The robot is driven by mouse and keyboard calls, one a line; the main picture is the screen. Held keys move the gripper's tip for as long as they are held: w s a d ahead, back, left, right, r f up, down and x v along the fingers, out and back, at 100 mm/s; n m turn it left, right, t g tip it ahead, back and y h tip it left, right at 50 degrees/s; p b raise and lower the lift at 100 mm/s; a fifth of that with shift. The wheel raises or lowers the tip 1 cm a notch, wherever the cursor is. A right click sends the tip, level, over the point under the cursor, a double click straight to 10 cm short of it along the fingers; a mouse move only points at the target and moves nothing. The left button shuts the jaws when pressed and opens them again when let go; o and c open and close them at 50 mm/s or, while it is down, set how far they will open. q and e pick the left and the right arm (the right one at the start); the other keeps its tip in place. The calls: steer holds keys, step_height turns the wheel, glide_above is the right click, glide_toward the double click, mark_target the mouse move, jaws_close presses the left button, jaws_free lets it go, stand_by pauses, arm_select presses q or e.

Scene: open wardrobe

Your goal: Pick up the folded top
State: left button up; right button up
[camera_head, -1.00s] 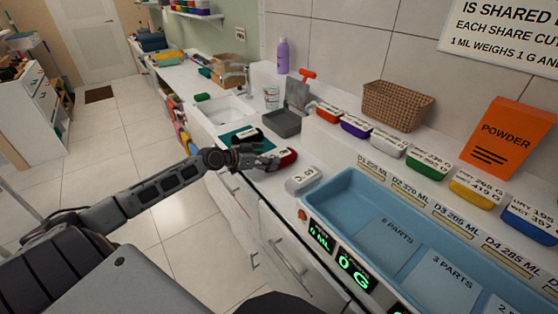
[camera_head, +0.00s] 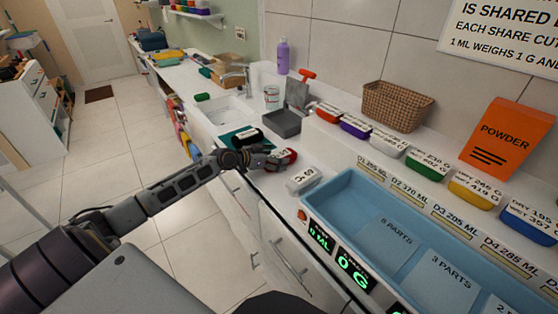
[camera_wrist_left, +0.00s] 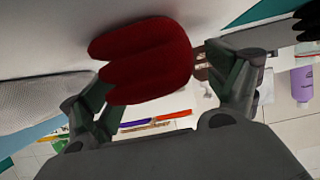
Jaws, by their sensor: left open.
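A rounded, lobed red item (camera_head: 287,156), which appears to be the folded top, lies on the white counter near its front edge, with a white label on it. My left gripper (camera_head: 262,158) is at its left side and hides part of it. In the left wrist view the red folded item (camera_wrist_left: 145,60) sits between the spread fingers of my left gripper (camera_wrist_left: 163,85). The fingers are open, with gaps visible; whether one touches it is unclear. My right gripper is not in view.
A black item (camera_head: 247,138) lies on a teal mat behind the gripper. A pale grey labelled item (camera_head: 303,180) is to the right, beside the blue tray (camera_head: 338,186). A dark grey bin (camera_head: 282,124) stands behind. Cabinet fronts drop below the counter edge.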

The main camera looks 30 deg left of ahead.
arm_select(q)
steer(key=shift+w+d+f, duration=0.15)
steer(key=shift+w+d, duration=0.05)
steer(key=shift+w, duration=0.2)
steer(key=shift+c, duration=0.4)
steer(key=shift+s, duration=0.1)
steer(key=c, duration=1)
steer(key=shift+c, duration=0.2)
